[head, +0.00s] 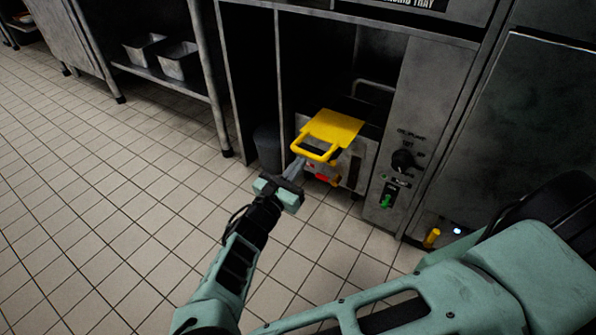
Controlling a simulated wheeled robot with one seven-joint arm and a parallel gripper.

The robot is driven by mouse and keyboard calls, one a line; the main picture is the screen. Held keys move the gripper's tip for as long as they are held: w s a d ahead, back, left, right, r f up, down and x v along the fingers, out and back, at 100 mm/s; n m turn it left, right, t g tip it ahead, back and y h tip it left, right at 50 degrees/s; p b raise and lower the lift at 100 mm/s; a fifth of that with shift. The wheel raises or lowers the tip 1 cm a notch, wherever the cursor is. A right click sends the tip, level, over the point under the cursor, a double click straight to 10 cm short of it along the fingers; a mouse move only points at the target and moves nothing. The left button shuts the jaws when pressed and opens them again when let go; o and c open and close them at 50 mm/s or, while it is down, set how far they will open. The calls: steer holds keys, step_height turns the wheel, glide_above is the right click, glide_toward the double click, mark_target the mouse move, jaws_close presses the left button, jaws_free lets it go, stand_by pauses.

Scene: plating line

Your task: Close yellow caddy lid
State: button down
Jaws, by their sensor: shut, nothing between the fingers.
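The yellow caddy lid (334,127) is a flat plate with a loop handle (314,151) at its front. It lies over a metal box (345,168) in the lower bay of the metal unit. Whether the lid sits flat or stands partly raised cannot be told from this angle. Whether the fingertips touch the handle cannot be told. A red part (322,177) shows below the handle.
A dark bin (268,147) stands left of the box. A panel with a black knob (403,160) and a green switch (386,200) is on the right. A steel shelf with metal pans (180,60) is at upper left. Tiled floor (90,200) is open on the left.

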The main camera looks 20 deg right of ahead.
mark_target(322, 139)
steer(key=shift+w+d+r, duration=0.1)
steer(key=shift+w+d, duration=0.1)
steer(key=shift+d, duration=0.1)
steer(key=p+x, duration=0.2)
steer(key=x, duration=0.2)
steer(key=f+p+x, duration=0.1)
steer(key=p+x, duration=0.1)
steer(key=x, duration=0.2)
steer(key=f+p+x, duration=0.1)
steer(key=p+x, duration=0.1)
steer(key=x, duration=0.3)
steer(key=shift+d+f, duration=0.15)
steer(key=shift+d, duration=0.05)
